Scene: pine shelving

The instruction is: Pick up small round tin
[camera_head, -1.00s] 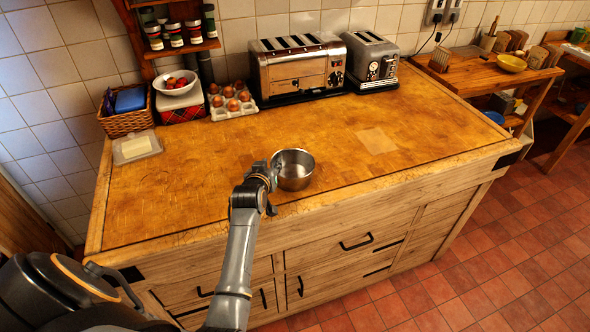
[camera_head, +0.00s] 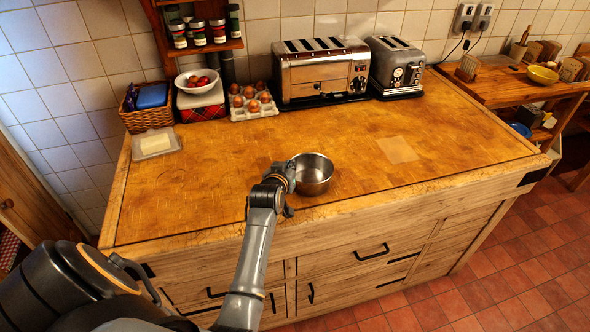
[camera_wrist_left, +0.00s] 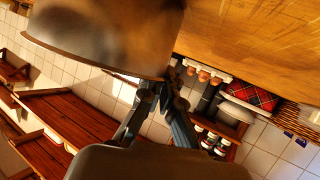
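The small round tin (camera_head: 313,176) is an open-topped silvery metal vessel. It stands upright on the wooden counter, close to the front edge. My left gripper (camera_head: 284,180) is at its left side, low against the wall as seen from the head. In the left wrist view the tin (camera_wrist_left: 105,38) fills the upper left, and the fingers of my left gripper (camera_wrist_left: 163,88) reach up to its edge. The fingertips are partly hidden there, so I cannot tell whether they are closed on the wall. My right gripper is not in view.
The counter (camera_head: 230,200) is clear around the tin, apart from a pale square patch (camera_head: 397,149) to its right. Behind are an egg carton (camera_head: 254,112), a large toaster (camera_head: 322,72) and a smaller toaster (camera_head: 396,68). A butter dish (camera_head: 157,144) and a basket (camera_head: 147,115) stand at left.

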